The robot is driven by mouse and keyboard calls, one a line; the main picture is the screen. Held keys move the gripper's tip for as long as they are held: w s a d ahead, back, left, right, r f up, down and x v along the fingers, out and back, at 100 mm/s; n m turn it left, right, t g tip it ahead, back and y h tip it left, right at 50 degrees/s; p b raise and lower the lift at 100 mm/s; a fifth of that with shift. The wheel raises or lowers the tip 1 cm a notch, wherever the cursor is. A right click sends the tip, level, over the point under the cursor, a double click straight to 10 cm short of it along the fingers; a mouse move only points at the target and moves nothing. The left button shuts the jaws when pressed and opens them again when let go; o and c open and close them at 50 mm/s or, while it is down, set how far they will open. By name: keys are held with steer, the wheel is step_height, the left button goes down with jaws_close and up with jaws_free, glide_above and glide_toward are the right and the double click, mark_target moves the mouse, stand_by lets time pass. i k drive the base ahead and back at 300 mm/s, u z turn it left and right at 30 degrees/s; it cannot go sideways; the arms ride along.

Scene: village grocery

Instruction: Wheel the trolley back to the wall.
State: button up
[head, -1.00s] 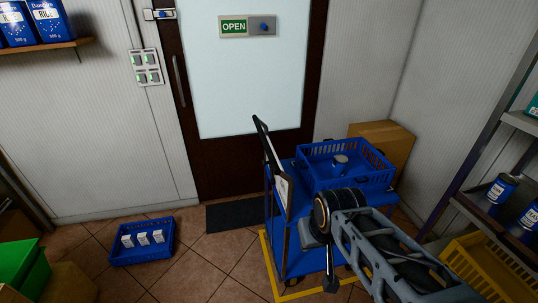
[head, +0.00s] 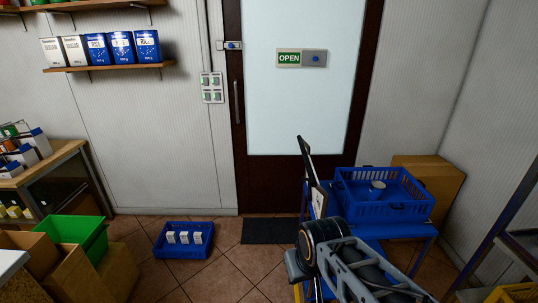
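The blue trolley (head: 408,232) stands in front of the door at the right of the middle, with a black upright handle (head: 305,160) on its left end. A blue crate (head: 350,205) with a small can (head: 377,188) in it sits on the trolley's top. My arm reaches in from the lower right and covers the trolley's near side. My gripper (head: 303,272) is low beside the handle end, mostly hidden by my own wrist. I cannot tell whether its fingers are open or touch the trolley.
A brown carton (head: 440,185) stands by the wall behind the trolley. A dark doormat (head: 270,231) lies before the door (head: 300,100). A low blue crate (head: 183,252) with white packs is on the floor to the left. A metal shelf (head: 500,215) edges the right side.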

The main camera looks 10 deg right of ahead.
mark_target(324, 203)
steer(key=u, duration=0.55)
steer(key=i, duration=1.15)
steer(key=z, duration=0.25)
